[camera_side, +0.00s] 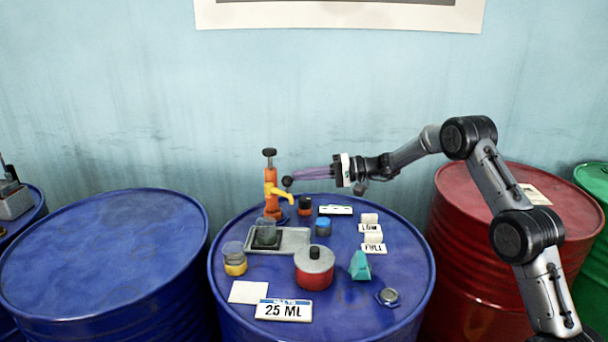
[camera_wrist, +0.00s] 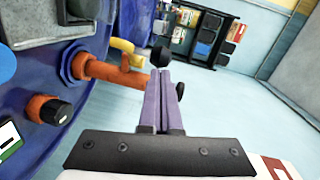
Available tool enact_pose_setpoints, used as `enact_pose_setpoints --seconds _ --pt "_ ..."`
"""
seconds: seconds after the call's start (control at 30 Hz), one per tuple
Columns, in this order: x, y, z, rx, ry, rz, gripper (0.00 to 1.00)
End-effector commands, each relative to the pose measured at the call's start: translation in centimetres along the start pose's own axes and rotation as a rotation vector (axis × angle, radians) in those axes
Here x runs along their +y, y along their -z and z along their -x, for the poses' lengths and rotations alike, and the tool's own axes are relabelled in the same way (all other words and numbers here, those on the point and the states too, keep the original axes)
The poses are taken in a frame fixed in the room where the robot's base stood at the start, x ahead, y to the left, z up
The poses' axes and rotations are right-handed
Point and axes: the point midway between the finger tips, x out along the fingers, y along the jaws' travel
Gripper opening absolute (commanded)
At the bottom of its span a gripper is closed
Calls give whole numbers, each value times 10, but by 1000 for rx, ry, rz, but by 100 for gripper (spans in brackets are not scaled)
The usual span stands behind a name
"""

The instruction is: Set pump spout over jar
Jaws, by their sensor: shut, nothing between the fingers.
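The pump (camera_side: 271,187) has an orange body, a black top and a yellow spout (camera_side: 284,193); it stands at the drum's back edge. In the side view the spout points right. My gripper (camera_side: 291,178) has purple fingers, shut and empty, just right of the pump at spout height. A dark knob (camera_wrist: 161,56) is at the fingertips in the wrist view; I cannot tell whether they touch.
A jar with yellow contents (camera_side: 235,262), a red pot (camera_side: 314,270), a teal block (camera_side: 360,265), a blue-topped container (camera_side: 323,228) and an orange, black-capped container (camera_side: 305,206) share the blue drum (camera_side: 235,307). A 25 ML sign (camera_side: 284,310) lies at the front.

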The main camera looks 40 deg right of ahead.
Motion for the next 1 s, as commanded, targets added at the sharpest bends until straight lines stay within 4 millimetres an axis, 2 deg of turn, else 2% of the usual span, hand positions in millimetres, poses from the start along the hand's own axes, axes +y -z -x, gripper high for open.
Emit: enact_pose_setpoints --seconds 0.5,1.0 --pt "-7 -38 -15 372 -54 -51 0" --pt "-15 -65 -45 366 -51 -49 0"
